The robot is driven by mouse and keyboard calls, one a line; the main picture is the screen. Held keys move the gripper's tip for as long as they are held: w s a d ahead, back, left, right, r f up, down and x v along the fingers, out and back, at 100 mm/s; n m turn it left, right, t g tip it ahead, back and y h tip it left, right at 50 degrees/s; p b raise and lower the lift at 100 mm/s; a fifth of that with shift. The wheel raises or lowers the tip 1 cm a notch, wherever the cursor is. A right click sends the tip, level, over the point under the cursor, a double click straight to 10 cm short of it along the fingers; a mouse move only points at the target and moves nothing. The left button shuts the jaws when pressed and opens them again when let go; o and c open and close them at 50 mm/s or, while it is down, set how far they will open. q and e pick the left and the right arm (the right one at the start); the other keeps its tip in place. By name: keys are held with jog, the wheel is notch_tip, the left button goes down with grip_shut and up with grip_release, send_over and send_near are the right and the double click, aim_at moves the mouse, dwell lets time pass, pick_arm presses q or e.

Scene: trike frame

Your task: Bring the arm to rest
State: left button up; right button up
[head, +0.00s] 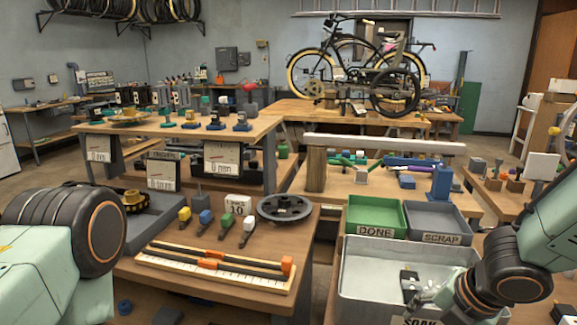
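My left arm shows only as a large dark joint and pale green links at the left edge; its gripper is outside the picture. My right arm comes in from the right and bends down over the front right corner of a grey metal tray (365,262) with a partly cut-off label reading SOAK. Its wrist is at the bottom edge, and I cannot make out its fingertips or whether they hold anything. A small dark item (409,281) shows inside the tray, left of the wrist; I cannot tell what it is.
A green DONE bin (375,204) and a grey SCRAP bin (440,211) stand behind the tray. A bicycle (350,65) stands on the back bench.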

jog(key=s+a+f+m+y, duration=0.1)
jog(key=s+a+f+m, duration=0.3)
jog(key=m, duration=0.6)
jog(key=s+a+f+m+y, duration=0.1)
jog(key=s+a+f+m, duration=0.15)
jog(key=f+m, duration=0.6)
jog(key=s+d+f+m+g+h, duration=0.1)
jog(key=s+f+m, duration=0.3)
jog(key=s, duration=0.6)
jog(key=s+d+f+m+g+h, duration=0.2)
jog(key=s+d+f+m+g, duration=0.1)
jog(key=s, duration=0.7)
notch_tip(320, 180, down, 2)
jog(key=shift+s+f+m, duration=0.1)
jog(key=shift+s+m, duration=0.15)
jog(key=shift+m, duration=0.3)
